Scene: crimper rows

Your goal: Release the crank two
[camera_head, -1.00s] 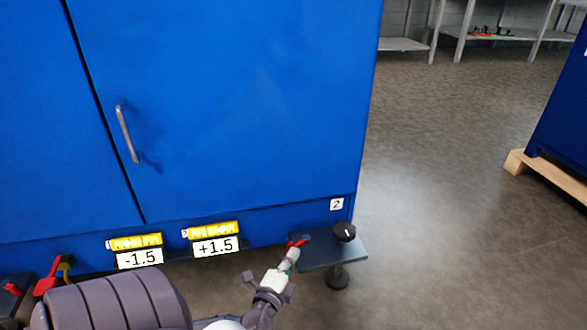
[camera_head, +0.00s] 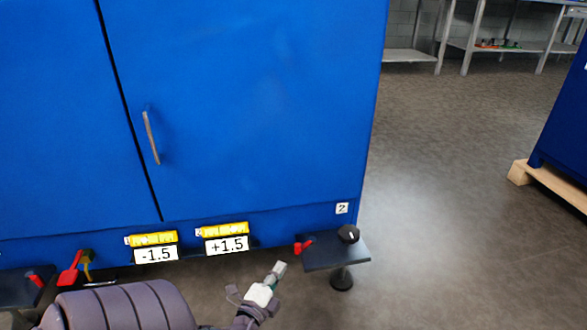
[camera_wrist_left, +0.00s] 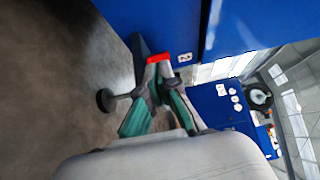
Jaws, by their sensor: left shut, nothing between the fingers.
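Crank two shows as a red handle (camera_head: 303,246) on the left edge of a small dark shelf (camera_head: 325,253), under the label 2 (camera_head: 341,208). A black knob (camera_head: 348,234) sits on the shelf's right side. My left gripper (camera_head: 278,270) is shut and empty, a little below and left of the red handle, apart from it in the head view. In the left wrist view the red handle (camera_wrist_left: 158,58) lies just beyond the gripper's closed fingertips (camera_wrist_left: 155,88). My right gripper is not in view.
The blue cabinet (camera_head: 250,110) stands behind the shelf. Two displays read -1.5 (camera_head: 155,254) and +1.5 (camera_head: 226,244). Another red handle (camera_head: 70,268) is at the far left. Open floor (camera_head: 450,200) lies to the right.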

